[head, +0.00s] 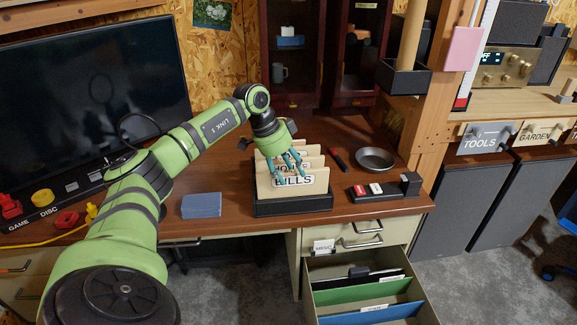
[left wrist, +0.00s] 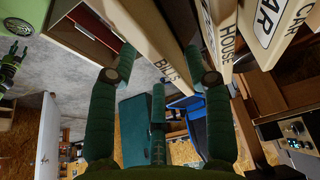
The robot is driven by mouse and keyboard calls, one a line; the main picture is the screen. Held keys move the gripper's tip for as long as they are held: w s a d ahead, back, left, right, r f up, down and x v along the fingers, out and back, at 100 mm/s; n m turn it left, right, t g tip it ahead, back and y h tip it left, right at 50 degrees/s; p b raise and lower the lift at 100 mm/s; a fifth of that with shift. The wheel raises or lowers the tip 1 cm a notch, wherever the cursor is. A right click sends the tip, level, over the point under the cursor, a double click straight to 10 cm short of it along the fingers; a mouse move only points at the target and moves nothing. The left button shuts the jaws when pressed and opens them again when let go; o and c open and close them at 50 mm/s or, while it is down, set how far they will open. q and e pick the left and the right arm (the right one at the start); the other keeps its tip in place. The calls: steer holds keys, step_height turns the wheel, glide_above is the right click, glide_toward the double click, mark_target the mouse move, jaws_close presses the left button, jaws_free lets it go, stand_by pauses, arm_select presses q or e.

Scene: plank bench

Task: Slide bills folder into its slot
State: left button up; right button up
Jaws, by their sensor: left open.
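The cream folder lettered BILLS (head: 293,187) stands upright at the front of a black desk rack (head: 291,207). Behind it in the rack stand more cream folders, one lettered HOUSE (left wrist: 229,42) and one lettered CAR (left wrist: 268,22) in the left wrist view. My left gripper (head: 287,162) is over the front folders, fingers open and pointing down. In the left wrist view the bills folder (left wrist: 150,35) lies between the open fingers of the gripper (left wrist: 158,72); contact cannot be told. My right gripper is out of view.
An open drawer (head: 362,296) below the desk holds green and blue dividers. A blue block (head: 201,205) lies left of the rack. A monitor (head: 90,105) stands left.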

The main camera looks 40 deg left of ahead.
mark_target(297, 182)
arm_select(q)
steer(key=x, duration=0.5)
steer(key=shift+w, duration=0.1)
steer(key=shift+w+f, duration=0.1)
steer(key=shift+f, duration=0.25)
jaws_close()
steer(key=c, duration=0.7)
jaws_free()
jaws_close()
steer(key=shift+r+p, duration=0.15)
steer(key=shift+p, duration=0.15)
step_height(297, 182, up, 15)
steer(key=p, duration=1.6)
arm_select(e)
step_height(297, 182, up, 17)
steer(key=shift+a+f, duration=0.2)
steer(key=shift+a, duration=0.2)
